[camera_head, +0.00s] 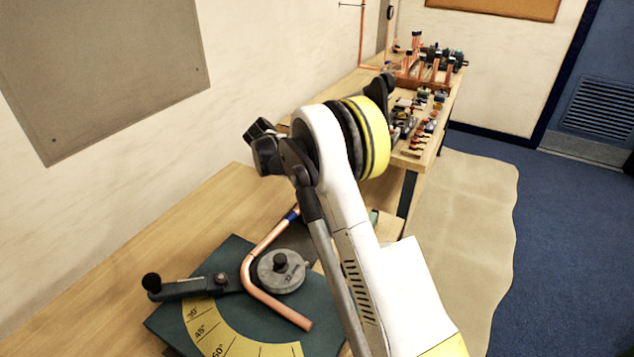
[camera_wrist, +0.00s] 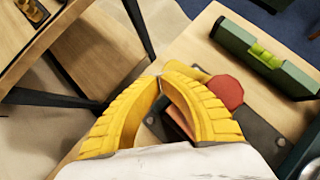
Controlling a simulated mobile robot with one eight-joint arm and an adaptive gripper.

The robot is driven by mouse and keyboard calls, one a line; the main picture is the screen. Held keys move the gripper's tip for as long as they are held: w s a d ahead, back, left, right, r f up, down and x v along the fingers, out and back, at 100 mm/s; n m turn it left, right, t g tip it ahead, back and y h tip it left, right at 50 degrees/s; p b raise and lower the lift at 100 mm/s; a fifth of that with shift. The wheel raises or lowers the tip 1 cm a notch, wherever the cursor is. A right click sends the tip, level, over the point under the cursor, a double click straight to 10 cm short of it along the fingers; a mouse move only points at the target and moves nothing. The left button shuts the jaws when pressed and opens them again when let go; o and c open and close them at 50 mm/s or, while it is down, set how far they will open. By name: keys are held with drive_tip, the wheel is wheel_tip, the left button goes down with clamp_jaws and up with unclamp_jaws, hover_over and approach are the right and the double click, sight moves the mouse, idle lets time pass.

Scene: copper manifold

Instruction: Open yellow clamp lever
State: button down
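In the wrist view, my gripper (camera_wrist: 161,78) shows two yellow ribbed fingers whose tips come together, with a narrow gap between the fingers lower down. Just beyond the right finger is a yellow piece (camera_wrist: 188,69), which looks like the clamp lever, with a round red knob (camera_wrist: 226,91) at its right. The right finger covers much of this piece, and I cannot tell whether it touches. A dark grey plate (camera_wrist: 262,134) lies below the knob. In the head view, my arm hides the gripper and the clamp area.
A green level (camera_wrist: 265,57) lies right of the clamp. In the head view, a bending tool with a dark green base (camera_head: 222,262) and a bent copper pipe (camera_head: 250,270) sits on the near bench. Copper fittings and tools crowd the far bench (camera_head: 415,160). Blue floor (camera_head: 560,240) is clear at right.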

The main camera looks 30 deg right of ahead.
drive_tip(key=shift+s+d, duration=0.25)
drive_tip(key=shift+d, duration=0.25)
drive_tip(key=shift+r, duration=0.1)
idle(0.4)
